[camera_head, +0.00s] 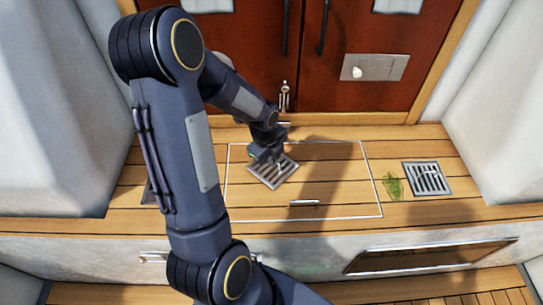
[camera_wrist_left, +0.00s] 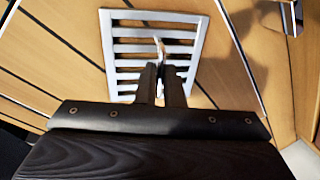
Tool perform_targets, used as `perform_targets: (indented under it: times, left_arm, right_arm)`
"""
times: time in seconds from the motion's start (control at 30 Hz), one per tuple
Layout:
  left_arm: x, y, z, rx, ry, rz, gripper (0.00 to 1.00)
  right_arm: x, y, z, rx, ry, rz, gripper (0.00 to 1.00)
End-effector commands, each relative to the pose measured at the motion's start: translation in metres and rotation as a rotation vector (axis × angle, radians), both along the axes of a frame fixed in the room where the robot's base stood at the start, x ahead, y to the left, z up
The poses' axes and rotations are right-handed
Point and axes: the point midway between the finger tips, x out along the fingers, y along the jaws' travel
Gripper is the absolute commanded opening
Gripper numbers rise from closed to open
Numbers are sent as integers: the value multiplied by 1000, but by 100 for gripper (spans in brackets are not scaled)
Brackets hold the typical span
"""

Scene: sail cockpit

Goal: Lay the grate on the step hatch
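A pale metal slotted grate (camera_head: 272,171) is over the left part of the step hatch (camera_head: 340,190), a wooden panel with a thin light outline. The grate is turned at an angle to the hatch edges. I cannot tell whether it touches the hatch or is just above it. My left gripper (camera_head: 266,153) is at the grate's upper edge. In the left wrist view, its fingers (camera_wrist_left: 161,84) are close together at a thin upright tab on the grate (camera_wrist_left: 122,48), apparently pinching it. The fingers hide part of the bars. My right gripper is not in view.
A second grate (camera_head: 427,179) lies in the step on the right, with a green tangle (camera_head: 392,187) beside it. A small handle (camera_head: 304,203) is at the hatch's front. Red-brown doors (camera_head: 365,35) stand behind. The hatch's right half is clear.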

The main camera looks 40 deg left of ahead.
Motion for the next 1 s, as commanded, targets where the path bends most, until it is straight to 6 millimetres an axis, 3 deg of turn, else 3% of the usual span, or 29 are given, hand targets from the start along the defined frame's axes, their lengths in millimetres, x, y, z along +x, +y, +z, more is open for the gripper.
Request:
perform_targets:
  times: [0.03,0.13,0.53,1.0]
  left_arm:
    - [0,0,0,0,0,0,14]
    - [0,0,1,0,0,0,27]
    - [0,0,10,0,-2,0,28]
    - [-18,2,102,2,-4,0,28]
  right_arm:
    - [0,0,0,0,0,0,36]
    - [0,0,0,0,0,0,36]
    - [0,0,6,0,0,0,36]
    - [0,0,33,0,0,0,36]
